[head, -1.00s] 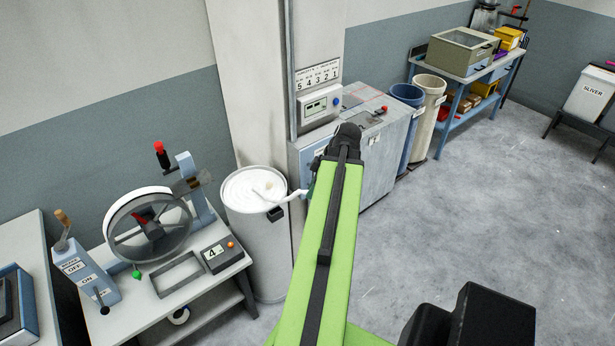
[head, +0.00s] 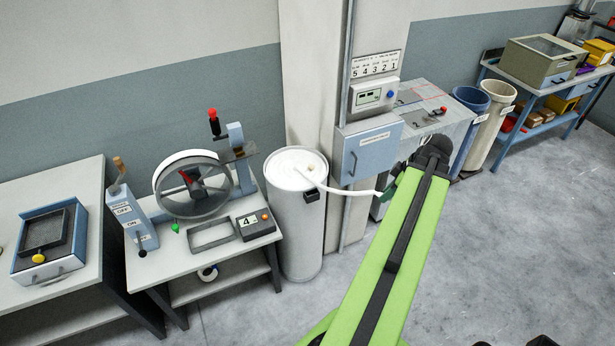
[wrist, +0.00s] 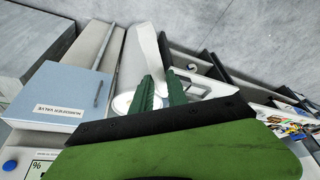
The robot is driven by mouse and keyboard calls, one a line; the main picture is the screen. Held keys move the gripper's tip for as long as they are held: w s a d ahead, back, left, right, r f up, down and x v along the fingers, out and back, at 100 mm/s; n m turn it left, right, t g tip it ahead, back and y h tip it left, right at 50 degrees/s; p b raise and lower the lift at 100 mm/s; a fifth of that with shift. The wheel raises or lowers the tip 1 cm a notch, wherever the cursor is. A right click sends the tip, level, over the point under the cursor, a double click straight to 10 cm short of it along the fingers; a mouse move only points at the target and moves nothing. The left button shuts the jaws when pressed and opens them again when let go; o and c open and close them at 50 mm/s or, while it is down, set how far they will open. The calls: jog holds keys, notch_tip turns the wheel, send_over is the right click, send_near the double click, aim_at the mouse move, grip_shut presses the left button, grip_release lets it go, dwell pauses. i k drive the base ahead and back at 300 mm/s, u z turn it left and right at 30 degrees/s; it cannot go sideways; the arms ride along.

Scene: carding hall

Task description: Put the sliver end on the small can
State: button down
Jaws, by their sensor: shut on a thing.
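A white sliver strand (head: 352,193) runs from a coil (head: 295,168) on top of a tall pale can (head: 300,235) across to my gripper (head: 392,189). My gripper is to the right of this can, clear of its rim, with its green fingers shut on the sliver. A blue bin (head: 470,100) and a cream bin (head: 497,117) stand farther back. I cannot tell which container is the small can.
A blue valve box (head: 368,153) is on the pillar (head: 335,60), beside my gripper. A grey cabinet (head: 435,105) stands behind. A bench (head: 200,262) with a wheel device (head: 190,185) is left of the can. The floor (head: 510,240) at right is clear.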

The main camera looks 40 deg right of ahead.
aim_at(287, 172)
jog(key=z, duration=0.15)
jog(key=k, duration=0.15)
jog(key=u, duration=0.45)
jog(key=i, duration=1.5)
jog(key=z, duration=0.25)
